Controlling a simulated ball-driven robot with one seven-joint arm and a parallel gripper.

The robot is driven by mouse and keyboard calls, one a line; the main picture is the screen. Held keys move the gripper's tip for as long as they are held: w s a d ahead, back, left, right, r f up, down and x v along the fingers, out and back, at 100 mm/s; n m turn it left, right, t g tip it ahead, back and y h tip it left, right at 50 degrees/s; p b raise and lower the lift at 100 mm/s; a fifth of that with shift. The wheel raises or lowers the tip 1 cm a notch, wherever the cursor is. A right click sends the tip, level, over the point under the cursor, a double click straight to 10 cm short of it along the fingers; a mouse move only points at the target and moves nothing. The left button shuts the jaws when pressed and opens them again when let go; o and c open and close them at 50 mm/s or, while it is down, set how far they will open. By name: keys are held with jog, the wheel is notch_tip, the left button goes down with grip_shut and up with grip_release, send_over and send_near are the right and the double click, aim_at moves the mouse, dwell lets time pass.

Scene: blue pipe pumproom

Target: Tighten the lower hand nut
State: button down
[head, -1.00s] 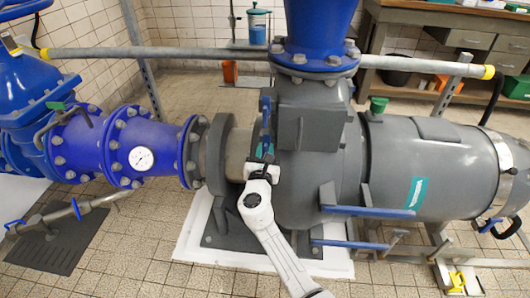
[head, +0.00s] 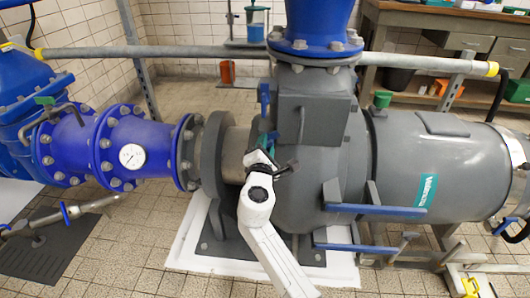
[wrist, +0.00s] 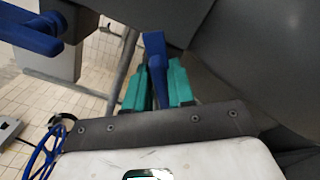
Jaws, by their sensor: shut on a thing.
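The lower hand nut (wrist: 156,62) is a blue lever-like piece against the grey pump casing. In the wrist view it stands between the two teal fingertips of my gripper (wrist: 158,86), which are shut on it. In the head view my gripper (head: 268,142) is at the left front of the pump casing, and the nut there is too small and covered to make out. Another blue hand nut (head: 264,98) sits just above it on the casing.
The grey pump (head: 315,160) stands close behind my gripper. A blue pipe with a gauge (head: 132,156) is to the left. Blue bars (head: 375,211) stick out at the lower right. Tiled floor (head: 120,245) lies open at the lower left.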

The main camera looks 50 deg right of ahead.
jog(key=m+b, duration=0.2)
jog(key=m, duration=0.1)
jog(key=m+b, duration=0.2)
jog(key=shift+s+d+f, duration=0.1)
jog(key=shift+f, duration=0.25)
jog(key=shift+r+m+b, duration=0.1)
jog(key=shift+m+b, duration=0.6)
jog(key=shift+m, duration=0.3)
jog(key=c, duration=1.2)
grip_release()
jog(key=shift+o, duration=0.2)
jog(key=p+v, duration=0.2)
jog(key=v, duration=0.9)
jog(key=shift+d, duration=0.1)
